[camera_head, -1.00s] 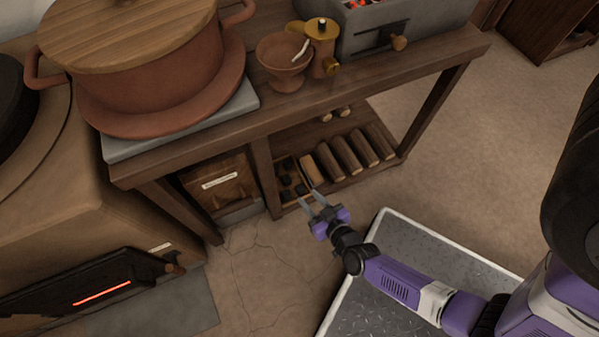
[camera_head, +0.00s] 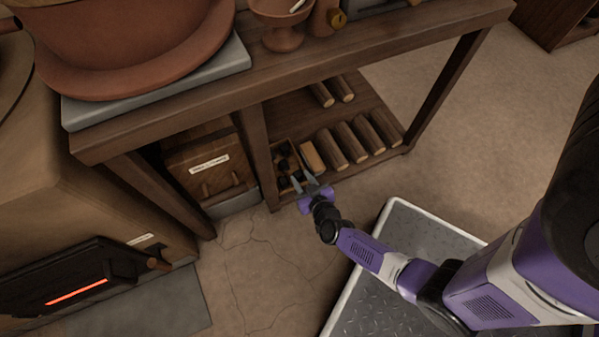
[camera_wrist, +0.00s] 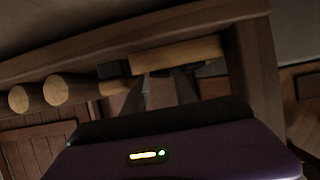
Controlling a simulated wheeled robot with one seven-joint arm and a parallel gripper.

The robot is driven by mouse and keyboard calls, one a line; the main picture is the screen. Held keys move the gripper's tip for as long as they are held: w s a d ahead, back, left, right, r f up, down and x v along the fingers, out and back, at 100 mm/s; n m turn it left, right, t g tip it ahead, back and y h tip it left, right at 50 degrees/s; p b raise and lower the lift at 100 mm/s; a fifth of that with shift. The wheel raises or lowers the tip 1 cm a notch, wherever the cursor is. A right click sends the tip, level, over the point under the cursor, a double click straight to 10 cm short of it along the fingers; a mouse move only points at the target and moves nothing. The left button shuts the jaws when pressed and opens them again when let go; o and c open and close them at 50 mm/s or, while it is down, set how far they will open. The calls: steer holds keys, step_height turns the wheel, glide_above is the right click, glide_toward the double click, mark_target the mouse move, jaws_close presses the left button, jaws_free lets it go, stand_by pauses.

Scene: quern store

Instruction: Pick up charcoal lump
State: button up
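Dark charcoal lumps (camera_head: 283,166) sit in a small wooden crate on the low shelf under the table in the head view. They are small and partly hidden, so I cannot single out one lump clearly. My gripper (camera_head: 304,180) is at the front edge of that shelf, by the crate's front right. Its two grey fingers are apart with nothing seen between them. In the wrist view the fingers of my gripper (camera_wrist: 160,88) point towards the shelf, below a pale wooden edge (camera_wrist: 180,53). A dark block (camera_wrist: 111,69) beside it may be charcoal; I cannot tell.
Several cut logs (camera_head: 355,142) lie right of the crate, beside a pale wooden block (camera_head: 312,157). The tabletop (camera_head: 370,55) overhangs the shelf. A table leg (camera_head: 258,155) and a labelled wooden box (camera_head: 210,165) stand left. The stove (camera_head: 75,285) glows at lower left.

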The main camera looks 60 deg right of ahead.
mark_target(300, 179)
steer(key=shift+w+d+f+b, duration=0.25)
steer(key=shift+w+f+b, duration=0.1)
steer(key=shift+f, duration=0.3)
steer(key=shift+w+d+f+b, duration=0.25)
steer(key=shift+w+f, duration=0.1)
steer(key=shift+f, duration=0.25)
steer(key=shift+s, duration=0.1)
jaws_close()
steer(key=shift+a, duration=0.1)
steer(key=shift+r+p, duration=0.75)
step_height(300, 179, up, 19)
steer(key=p, duration=1.5)
steer(key=shift+w+p, duration=0.25)
steer(key=shift+p, duration=0.1)
